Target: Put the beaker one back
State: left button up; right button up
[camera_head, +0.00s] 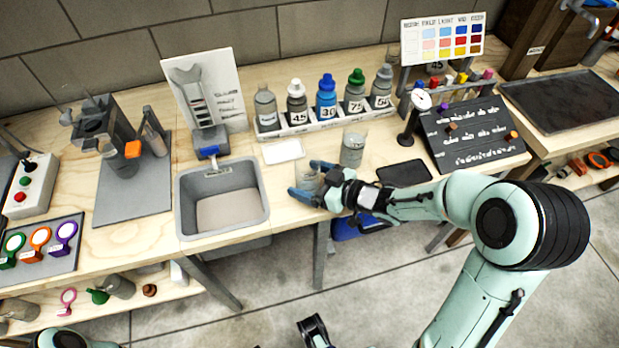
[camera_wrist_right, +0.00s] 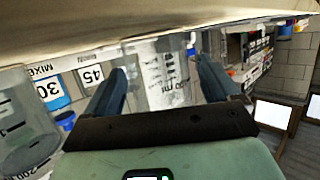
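A clear beaker (camera_head: 309,179) stands at the front edge of the bench in the head view. My right gripper (camera_head: 307,182) reaches it from the right, with one blue finger on each side. In the right wrist view, which is upside down, the graduated beaker (camera_wrist_right: 168,75) is between the two fingers (camera_wrist_right: 160,85). Whether the fingers press on its glass cannot be made out. A second beaker (camera_head: 353,148) stands just behind, to the right; it also shows in the wrist view (camera_wrist_right: 25,125).
A white pad (camera_head: 283,151) lies behind the beaker and a black pad (camera_head: 404,173) lies to the right. A grey basin (camera_head: 257,205) is close on the left. Several labelled bottles stand in a rack (camera_head: 325,124) at the back. A dial gauge (camera_head: 421,100) stands at right.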

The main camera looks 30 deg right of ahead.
jog(key=shift+r, duration=0.2)
jog(key=shift+s+d+r, duration=0.15)
jog(key=shift+s, duration=0.05)
jog(key=p+v, duration=0.3)
jog(key=v, duration=0.8)
jog(key=shift+s, duration=0.25)
